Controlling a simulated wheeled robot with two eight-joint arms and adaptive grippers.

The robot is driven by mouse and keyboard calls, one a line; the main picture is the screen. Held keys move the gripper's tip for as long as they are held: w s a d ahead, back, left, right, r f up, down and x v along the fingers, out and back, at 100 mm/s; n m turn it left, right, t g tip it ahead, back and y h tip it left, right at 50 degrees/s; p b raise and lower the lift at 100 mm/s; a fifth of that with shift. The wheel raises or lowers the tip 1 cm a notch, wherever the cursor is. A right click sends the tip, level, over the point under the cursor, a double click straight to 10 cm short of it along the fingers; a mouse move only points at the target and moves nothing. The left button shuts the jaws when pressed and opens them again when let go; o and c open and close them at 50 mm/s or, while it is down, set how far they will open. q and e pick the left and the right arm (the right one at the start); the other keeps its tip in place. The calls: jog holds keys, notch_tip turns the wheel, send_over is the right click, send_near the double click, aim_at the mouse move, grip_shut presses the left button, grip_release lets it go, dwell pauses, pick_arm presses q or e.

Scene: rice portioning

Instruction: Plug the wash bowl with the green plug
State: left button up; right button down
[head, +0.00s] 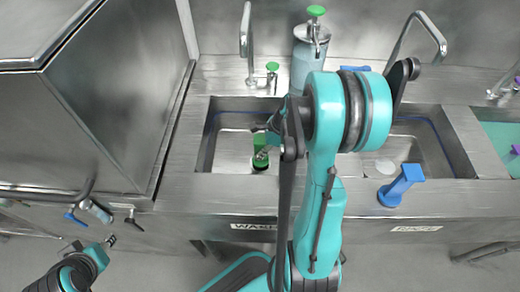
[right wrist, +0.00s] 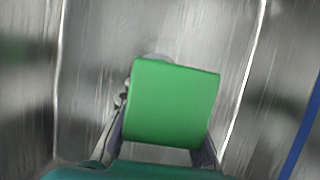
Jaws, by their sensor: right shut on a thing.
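The green plug (head: 260,160) is over or inside the wash bowl (head: 206,150), the left steel sink, towards its front wall. Its square green top (right wrist: 172,103) fills the middle of the right wrist view. My right gripper (head: 266,137) is shut on the plug, with a finger on either side of it. I cannot tell whether the plug's base touches the bowl floor. The plug hides most of what lies under it; a pale patch shows just past its top edge in the wrist view. My left gripper (head: 110,241) is low at the left, away from the sink; its jaws are unclear.
A blue plug (head: 400,186) stands on the front counter by the right sink (head: 455,150). A teal dispenser (head: 303,68) with a green top and curved taps (head: 246,35) stand behind the bowls. A steel cabinet (head: 120,95) rises on the left. My right arm hides the middle counter.

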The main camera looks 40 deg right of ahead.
jog(key=shift+w+f, duration=0.1)
jog(key=shift+f, duration=0.4)
dwell(1.6)
jog(key=c, duration=1.2)
grip_release()
notch_tip(320, 180, up, 20)
jog(key=p, duration=1.5)
jog(key=shift+p, duration=0.35)
